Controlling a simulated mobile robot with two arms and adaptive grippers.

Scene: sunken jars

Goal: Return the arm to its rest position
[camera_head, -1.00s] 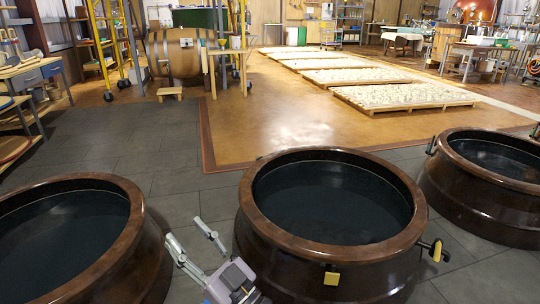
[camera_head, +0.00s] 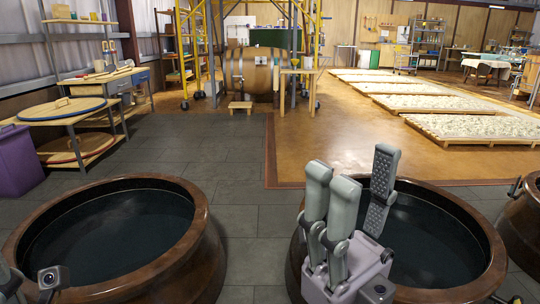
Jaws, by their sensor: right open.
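My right gripper (camera_head: 360,165) points upward in front of the middle jar. Its grey fingers stand apart and it is open, with nothing between them. The ridged pad of the right-hand finger faces me. A purple-grey palm block is below the fingers. Of my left gripper (camera_head: 30,282), only grey parts and a small round camera show at the bottom left corner, in front of the left jar's rim. Its fingers cannot be made out.
The left brown jar (camera_head: 205,235) and the middle jar (camera_head: 485,225) hold dark liquid. A third jar (camera_head: 528,215) is cut off at the right. Dark paving (camera_head: 220,165) lies open behind them. A shelf table (camera_head: 65,115) and purple bin (camera_head: 18,160) stand at the left.

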